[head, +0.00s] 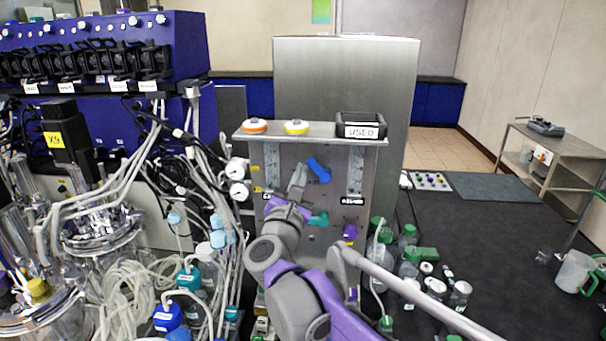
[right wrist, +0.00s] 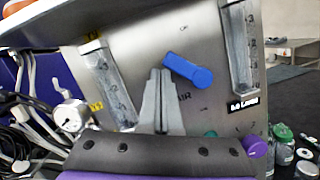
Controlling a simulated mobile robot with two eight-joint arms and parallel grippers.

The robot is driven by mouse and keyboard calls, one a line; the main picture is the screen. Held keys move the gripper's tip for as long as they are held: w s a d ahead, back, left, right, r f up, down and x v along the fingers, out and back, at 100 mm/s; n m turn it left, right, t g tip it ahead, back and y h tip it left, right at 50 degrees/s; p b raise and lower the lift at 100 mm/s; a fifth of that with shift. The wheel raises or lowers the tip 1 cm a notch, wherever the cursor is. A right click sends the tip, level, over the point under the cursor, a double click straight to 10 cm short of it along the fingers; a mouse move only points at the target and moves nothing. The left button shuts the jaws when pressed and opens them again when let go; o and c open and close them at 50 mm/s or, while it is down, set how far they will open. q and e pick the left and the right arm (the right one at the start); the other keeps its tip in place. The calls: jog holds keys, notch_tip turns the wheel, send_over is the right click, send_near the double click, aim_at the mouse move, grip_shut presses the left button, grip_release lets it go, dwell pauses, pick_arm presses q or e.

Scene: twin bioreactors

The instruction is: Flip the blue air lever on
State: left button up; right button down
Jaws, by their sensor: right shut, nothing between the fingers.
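The blue air lever (head: 319,170) is on the steel panel (head: 335,205), tilted down to the right. In the right wrist view the blue lever (right wrist: 188,70) lies just beyond and to the right of my fingertips. My right gripper (head: 298,172) is shut and empty, with its tips just left of the lever in the head view. In the right wrist view the shut fingers of my right gripper (right wrist: 160,78) point up at the panel; I cannot tell whether they touch the lever. My left gripper does not show.
A teal lever (head: 318,219) and a purple lever (head: 350,232) sit lower on the panel. Flow tubes flank the blue lever. A shelf above holds a black bin (head: 361,125). Pressure gauges (head: 236,170) and tangled hoses crowd the left. Bottles stand at right.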

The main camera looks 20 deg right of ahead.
jog(key=shift+s+d+r, duration=0.25)
jog(key=shift+d+r, duration=0.1)
jog(key=shift+r, duration=0.25)
jog(key=shift+s+d+r, duration=0.25)
jog(key=shift+d+r, duration=0.05)
jog(key=shift+r, duration=0.25)
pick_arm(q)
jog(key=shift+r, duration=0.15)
pick_arm(e)
jog(key=shift+s+d+r, duration=0.15)
jog(key=shift+d+r, duration=0.05)
jog(key=shift+d, duration=0.1)
